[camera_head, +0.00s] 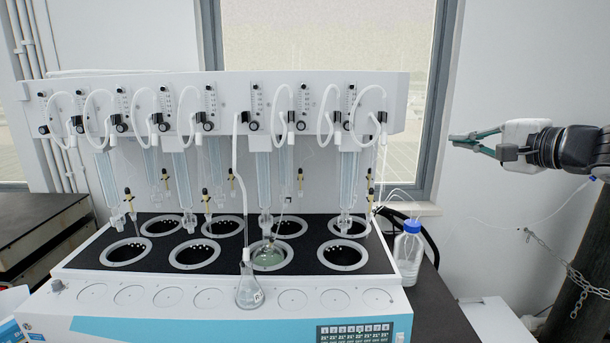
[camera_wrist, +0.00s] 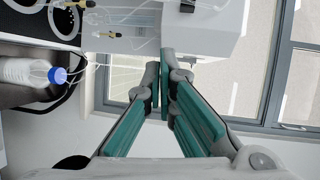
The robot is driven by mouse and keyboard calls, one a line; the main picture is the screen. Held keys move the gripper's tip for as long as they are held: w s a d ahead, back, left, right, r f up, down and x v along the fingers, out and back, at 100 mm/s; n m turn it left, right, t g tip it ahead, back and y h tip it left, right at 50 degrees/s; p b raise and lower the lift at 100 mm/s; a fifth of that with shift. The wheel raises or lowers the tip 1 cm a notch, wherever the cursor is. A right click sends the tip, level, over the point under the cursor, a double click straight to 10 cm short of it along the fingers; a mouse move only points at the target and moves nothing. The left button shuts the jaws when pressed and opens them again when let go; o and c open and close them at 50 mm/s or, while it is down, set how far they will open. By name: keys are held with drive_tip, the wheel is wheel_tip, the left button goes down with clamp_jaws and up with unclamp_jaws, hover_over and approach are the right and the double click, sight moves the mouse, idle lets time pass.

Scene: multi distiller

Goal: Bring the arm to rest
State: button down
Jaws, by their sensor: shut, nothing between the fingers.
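My gripper (camera_head: 464,140) is at the right in the head view, raised in the air in front of the white wall and to the right of the window. It points left towards the distiller (camera_head: 290,86) and is apart from it. In the wrist view my gripper (camera_wrist: 164,88) shows its green-padded fingers with the tips close together. Nothing is between them. My arm comes in from the right edge of the head view.
A flask (camera_head: 249,291) stands on the distiller's front ledge. A round flask (camera_head: 268,257) sits in a front heating well. A capped bottle (camera_head: 409,252) stands right of the distiller. A chain (camera_head: 570,275) hangs at the far right. The air around my gripper is clear.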

drive_tip(key=s+a+f+n+g, duration=0.4)
drive_tip(key=s+a, duration=0.4)
drive_tip(key=s, duration=0.1)
drive_tip(key=s+a+f+n+g, duration=0.3)
drive_tip(key=s+a+g, duration=0.1)
drive_tip(key=s+a, duration=0.45)
drive_tip(key=s+d+f+n+h, duration=0.2)
drive_tip(key=s+f+h, duration=0.1)
drive_tip(key=s, duration=0.4)
drive_tip(key=s+d+f+n+g+h, duration=0.1)
drive_tip(key=s+d+f+n+h, duration=0.1)
drive_tip(key=s, duration=0.5)
drive_tip(key=shift+d+f+n+h, duration=0.2)
drive_tip(key=shift+f+n+h, duration=0.5)
drive_tip(key=shift+f+h, duration=0.15)
